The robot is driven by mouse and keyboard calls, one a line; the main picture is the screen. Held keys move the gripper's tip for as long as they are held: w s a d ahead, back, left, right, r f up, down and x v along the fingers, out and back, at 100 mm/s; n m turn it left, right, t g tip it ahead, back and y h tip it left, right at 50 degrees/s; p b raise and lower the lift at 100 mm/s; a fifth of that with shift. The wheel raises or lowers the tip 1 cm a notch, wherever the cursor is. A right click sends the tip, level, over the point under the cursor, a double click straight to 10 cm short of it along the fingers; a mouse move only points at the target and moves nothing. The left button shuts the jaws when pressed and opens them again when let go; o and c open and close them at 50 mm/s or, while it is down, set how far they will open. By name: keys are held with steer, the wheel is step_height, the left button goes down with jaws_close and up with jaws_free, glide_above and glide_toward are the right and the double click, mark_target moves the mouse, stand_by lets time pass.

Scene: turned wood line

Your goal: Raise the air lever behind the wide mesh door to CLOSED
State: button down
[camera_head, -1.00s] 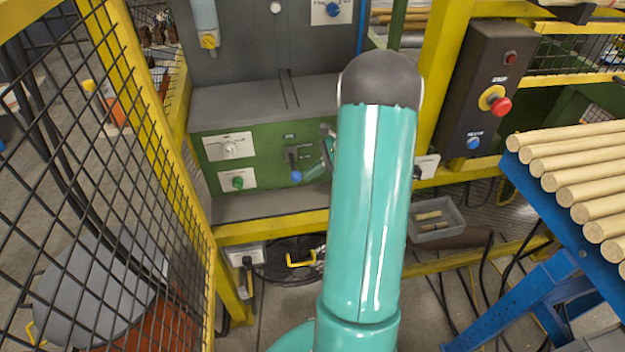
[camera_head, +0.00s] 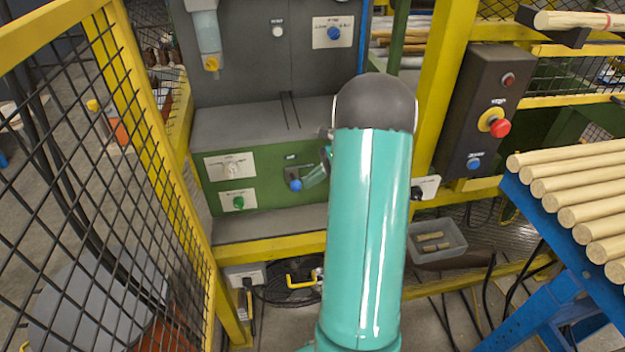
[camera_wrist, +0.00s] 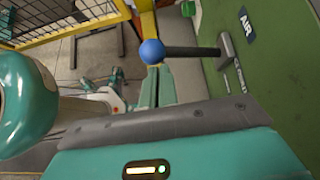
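The air lever, a dark stem with a blue ball knob (camera_head: 295,184), sticks out of the green panel (camera_head: 262,190) beyond the open mesh door (camera_head: 110,200). In the wrist view the blue knob (camera_wrist: 152,52) is at the stem's free end, beside the AIR label (camera_wrist: 247,25). My gripper (camera_wrist: 158,76) has its teal fingers side by side with no clear gap, their tips at the knob. They look shut, with nothing seen between them. In the head view the gripper (camera_head: 313,178) is just right of the knob, partly hidden by my arm. Contact is hard to tell.
A white knob (camera_head: 231,168) and a green knob (camera_head: 238,202) are left of the lever. A grey ledge (camera_head: 250,122) overhangs above. A yellow post (camera_head: 440,90), a control box (camera_head: 485,95) with a red button, and a rack of wooden rods (camera_head: 580,180) stand right.

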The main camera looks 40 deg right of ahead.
steer(key=shift+w+a+r, duration=0.1)
steer(key=shift+w+a, duration=0.05)
steer(key=shift+w, duration=0.05)
steer(key=s+a+r, duration=0.8)
steer(key=s+r, duration=0.3)
steer(key=r, duration=0.3)
steer(key=shift+s+a+r, duration=0.15)
steer(key=shift+a, duration=0.05)
stand_by(0.4)
